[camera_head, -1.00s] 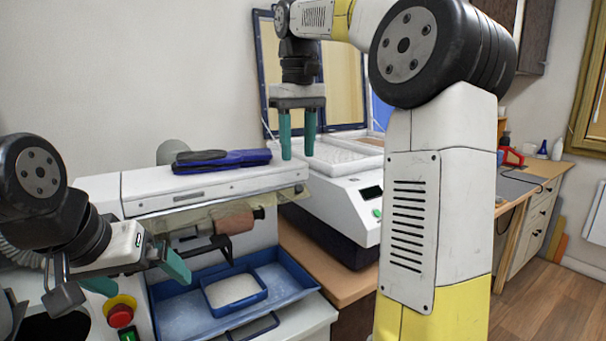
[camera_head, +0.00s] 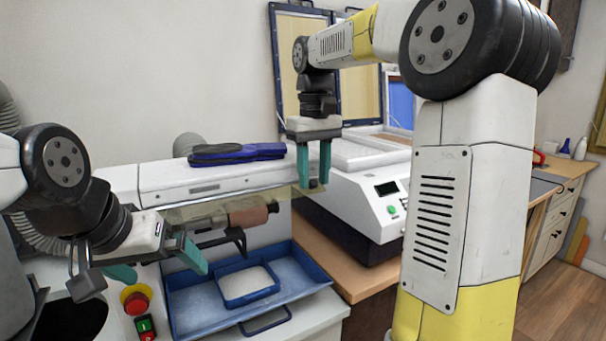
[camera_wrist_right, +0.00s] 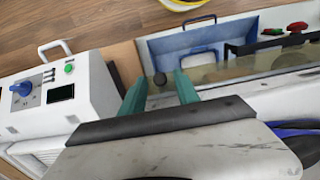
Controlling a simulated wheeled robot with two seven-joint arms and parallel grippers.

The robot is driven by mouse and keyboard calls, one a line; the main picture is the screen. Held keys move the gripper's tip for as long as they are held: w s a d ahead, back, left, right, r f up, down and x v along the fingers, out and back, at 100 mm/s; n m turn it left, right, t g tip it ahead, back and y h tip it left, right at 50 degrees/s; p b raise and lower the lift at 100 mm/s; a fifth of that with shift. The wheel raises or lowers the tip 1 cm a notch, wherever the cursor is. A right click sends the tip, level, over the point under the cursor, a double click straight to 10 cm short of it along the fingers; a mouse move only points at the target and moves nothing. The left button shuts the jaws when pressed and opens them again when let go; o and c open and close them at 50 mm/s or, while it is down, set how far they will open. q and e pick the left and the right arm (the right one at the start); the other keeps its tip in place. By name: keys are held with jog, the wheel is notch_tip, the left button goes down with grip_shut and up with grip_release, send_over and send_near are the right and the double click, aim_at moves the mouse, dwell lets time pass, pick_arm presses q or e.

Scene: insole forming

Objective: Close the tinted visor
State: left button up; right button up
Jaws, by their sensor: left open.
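The tinted visor (camera_head: 215,210) is a see-through yellowish strip along the front of the white sanding machine (camera_head: 160,176). It spans above a brown roller and shows in the right wrist view (camera_wrist_right: 235,70). A small dark knob (camera_wrist_right: 160,79) sits at its end near the white press. My right gripper (camera_head: 314,168) points down at that end, with its green fingers apart on either side of the knob; visible gaps show in the wrist view. My left gripper (camera_head: 160,265) is open and empty at the lower left, before the machine and away from the visor.
A blue tray (camera_head: 190,312) holding a smaller tray (camera_head: 247,302) sits below the roller. Blue-and-black insoles (camera_head: 237,153) lie on top of the machine. A white press (camera_head: 365,195) stands to the right. A red stop button (camera_head: 136,302) is near my left gripper.

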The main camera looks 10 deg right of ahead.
grip_shut()
jog(key=shift+t, duration=0.3)
jog(key=t, duration=0.2)
jog(key=f+t+y, duration=0.1)
jog(key=t, duration=0.1)
jog(key=shift+s+d+f+y, duration=0.1)
jog(key=shift+s+f+y, duration=0.05)
jog(key=shift+s+y, duration=0.2)
jog(key=t, duration=0.1)
jog(key=f+t+y, duration=0.1)
jog(key=t, duration=0.1)
jog(key=shift+w+f+t+y, duration=0.2)
jog(key=shift+f+t+y, duration=0.15)
jog(key=shift+t, duration=0.65)
